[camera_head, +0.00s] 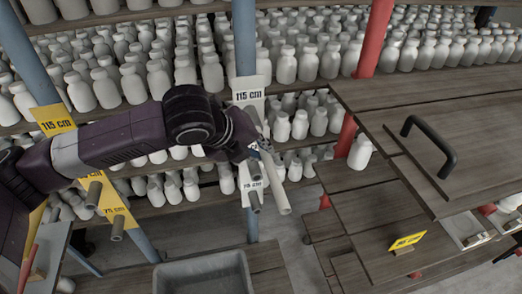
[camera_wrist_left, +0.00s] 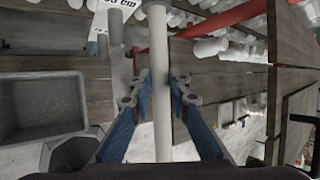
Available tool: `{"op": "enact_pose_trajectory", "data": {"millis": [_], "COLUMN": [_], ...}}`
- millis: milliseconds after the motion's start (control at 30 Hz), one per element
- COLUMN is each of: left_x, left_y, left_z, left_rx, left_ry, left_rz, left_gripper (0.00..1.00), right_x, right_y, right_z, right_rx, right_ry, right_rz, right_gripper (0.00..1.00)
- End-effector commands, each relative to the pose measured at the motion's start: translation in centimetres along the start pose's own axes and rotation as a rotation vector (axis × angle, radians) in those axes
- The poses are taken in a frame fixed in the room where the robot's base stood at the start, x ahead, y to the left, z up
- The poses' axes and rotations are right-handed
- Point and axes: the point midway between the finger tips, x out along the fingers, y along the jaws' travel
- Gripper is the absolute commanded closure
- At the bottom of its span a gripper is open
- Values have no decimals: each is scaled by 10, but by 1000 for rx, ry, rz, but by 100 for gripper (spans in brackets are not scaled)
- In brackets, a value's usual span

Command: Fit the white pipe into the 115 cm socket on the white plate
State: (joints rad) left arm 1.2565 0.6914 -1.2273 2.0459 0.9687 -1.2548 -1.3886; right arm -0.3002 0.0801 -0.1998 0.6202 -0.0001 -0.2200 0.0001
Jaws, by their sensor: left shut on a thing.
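The white plate (camera_head: 249,96) hangs on the blue-grey post and carries a "115 cm" label at its top and a lower label lower down. Grey stubs (camera_head: 254,201) stick out from its lower part. My left gripper (camera_head: 257,150) is in front of the plate, shut on the white pipe (camera_head: 280,192), which slants down to the right. In the left wrist view the white pipe (camera_wrist_left: 160,80) runs between the fingers (camera_wrist_left: 163,95), and a wider collar shows at its top end. The arm and gripper hide the 115 cm socket, so I cannot tell whether the pipe is in it. My right gripper is out of view.
Shelves of white bottles (camera_head: 320,60) fill the back. A yellow plate (camera_head: 115,205) with stubs is on the left post. A grey bin (camera_head: 204,275) stands below. A wooden bench (camera_head: 440,120) with a black handle (camera_head: 430,140) and a red post (camera_head: 374,40) are at the right.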

Motion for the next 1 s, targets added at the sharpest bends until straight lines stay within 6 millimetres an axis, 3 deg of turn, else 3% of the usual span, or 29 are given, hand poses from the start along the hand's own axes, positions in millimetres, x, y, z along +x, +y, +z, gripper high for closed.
{"op": "enact_pose_trajectory", "data": {"millis": [367, 400, 567, 867, 1000], "left_x": [3, 3, 3, 3, -10], "left_y": [-1, 0, 0, 0, 0], "left_z": [10, 9, 9, 8, 9], "left_rx": [-1, 0, 0, 0, 0], "left_ry": [-1, -1, -1, 0, -1], "left_rz": [-2, -2, -2, 0, -2], "left_gripper": [100, 81, 64, 63, 63], "right_x": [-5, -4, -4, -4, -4], "right_y": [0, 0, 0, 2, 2], "right_z": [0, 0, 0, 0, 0], "right_rx": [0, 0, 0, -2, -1], "right_ry": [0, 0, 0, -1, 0], "right_rz": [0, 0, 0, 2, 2], "right_gripper": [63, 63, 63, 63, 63]}}
